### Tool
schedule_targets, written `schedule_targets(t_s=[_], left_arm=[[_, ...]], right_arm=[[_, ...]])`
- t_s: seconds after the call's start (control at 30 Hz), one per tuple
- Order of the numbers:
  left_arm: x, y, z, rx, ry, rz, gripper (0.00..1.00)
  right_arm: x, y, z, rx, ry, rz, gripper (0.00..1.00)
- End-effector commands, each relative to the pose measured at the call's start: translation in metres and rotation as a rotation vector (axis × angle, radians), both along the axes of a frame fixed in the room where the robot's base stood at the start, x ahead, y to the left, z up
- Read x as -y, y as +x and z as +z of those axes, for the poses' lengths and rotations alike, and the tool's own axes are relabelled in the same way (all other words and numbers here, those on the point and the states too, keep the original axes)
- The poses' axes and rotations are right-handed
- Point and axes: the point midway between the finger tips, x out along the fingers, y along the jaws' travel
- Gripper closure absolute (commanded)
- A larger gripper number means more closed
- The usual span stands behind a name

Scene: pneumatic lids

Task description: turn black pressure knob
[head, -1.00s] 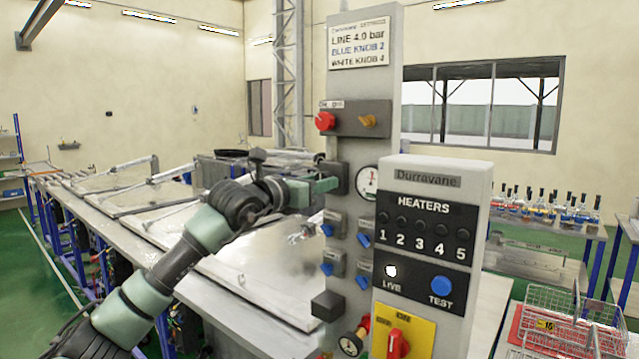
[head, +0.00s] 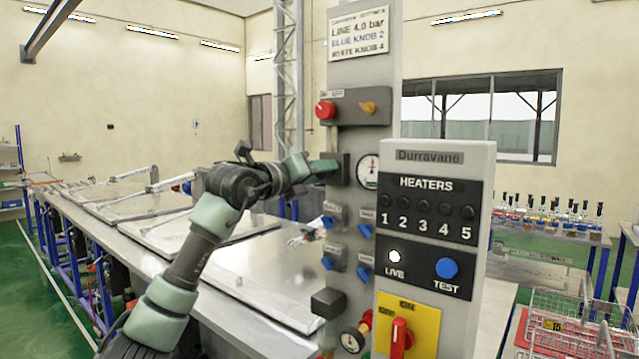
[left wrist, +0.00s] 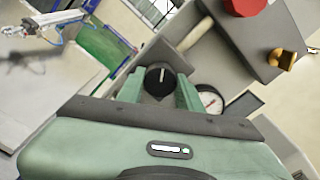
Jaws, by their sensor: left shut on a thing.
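The black pressure knob (left wrist: 159,79) shows in the left wrist view, round with a pale pointer line, on a grey block of the tall control panel (head: 357,105). My left gripper (head: 326,167) reaches the panel's left side in the head view. In the left wrist view its two green fingers (left wrist: 160,90) stand on either side of the knob, shut on it. In the head view the fingers hide the knob. A round white gauge (head: 368,172) sits just right of the knob's block, and it also shows in the left wrist view (left wrist: 209,99). My right gripper is in neither view.
Above the gripper are a red knob (head: 325,109) and an orange knob (head: 368,107). Blue knobs (head: 327,222) sit below. The heater box (head: 436,153) stands close on the right. A long metal table (head: 250,275) runs behind my arm.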

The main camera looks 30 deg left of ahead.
Motion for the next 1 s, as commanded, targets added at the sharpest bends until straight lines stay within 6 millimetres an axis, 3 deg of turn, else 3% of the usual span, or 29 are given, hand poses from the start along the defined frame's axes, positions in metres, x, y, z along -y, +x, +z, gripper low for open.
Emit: schedule_targets(t_s=[0.5, 1.0], left_arm=[[0.001, 0.001, -0.001, -0.031, -0.367, -0.002, 1.0], [0.001, 0.0, 0.0, -0.037, -0.451, 0.0, 1.0]], right_arm=[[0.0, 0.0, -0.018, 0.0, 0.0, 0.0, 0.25], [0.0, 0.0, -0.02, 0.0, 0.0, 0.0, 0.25]])
